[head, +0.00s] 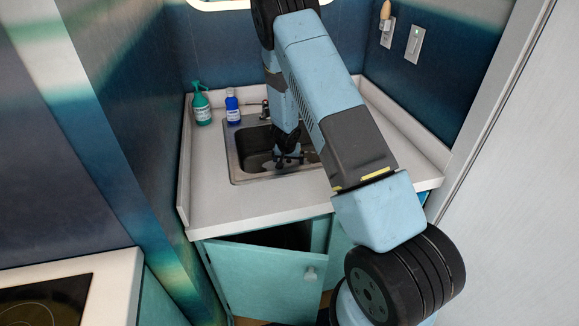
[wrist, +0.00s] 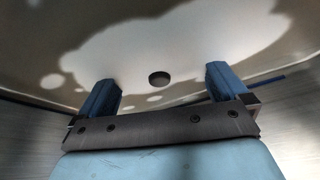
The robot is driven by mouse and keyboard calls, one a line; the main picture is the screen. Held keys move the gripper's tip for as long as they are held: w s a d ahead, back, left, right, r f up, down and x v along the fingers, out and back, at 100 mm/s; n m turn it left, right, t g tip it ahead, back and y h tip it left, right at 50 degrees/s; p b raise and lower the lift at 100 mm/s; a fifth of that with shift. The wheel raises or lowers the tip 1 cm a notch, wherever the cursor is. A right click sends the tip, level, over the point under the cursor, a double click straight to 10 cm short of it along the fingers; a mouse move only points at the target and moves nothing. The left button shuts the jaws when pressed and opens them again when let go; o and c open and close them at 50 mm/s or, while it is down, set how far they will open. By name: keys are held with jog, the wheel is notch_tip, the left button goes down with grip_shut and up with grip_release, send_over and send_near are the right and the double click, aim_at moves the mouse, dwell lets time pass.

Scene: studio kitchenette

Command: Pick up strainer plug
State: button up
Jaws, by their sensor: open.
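A small dark round piece, which looks like the strainer plug (wrist: 159,78), shows against the pale, shadow-patched sink surface in the wrist view. I cannot tell whether it sits in the drain or stands proud of it. My gripper (wrist: 161,88) is open, with its two blue fingers wide apart and nothing between them that I can see held. The plug appears between and beyond the fingertips. In the head view my gripper (head: 289,158) reaches down over the sink basin (head: 250,140). The plug is hidden there by the arm and the basin wall.
The dark faucet (head: 264,112) is close to my arm. The counter (head: 212,190) is clear at front left. A cabinet door (head: 262,282) hangs open below.

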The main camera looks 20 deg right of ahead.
jog(key=shift+f, duration=0.2)
jog(key=shift+c, duration=0.2)
jog(key=c, duration=0.8)
jog(key=shift+r, duration=0.15)
jog(key=shift+w+r, duration=0.1)
jog(key=shift+r, duration=9.55)
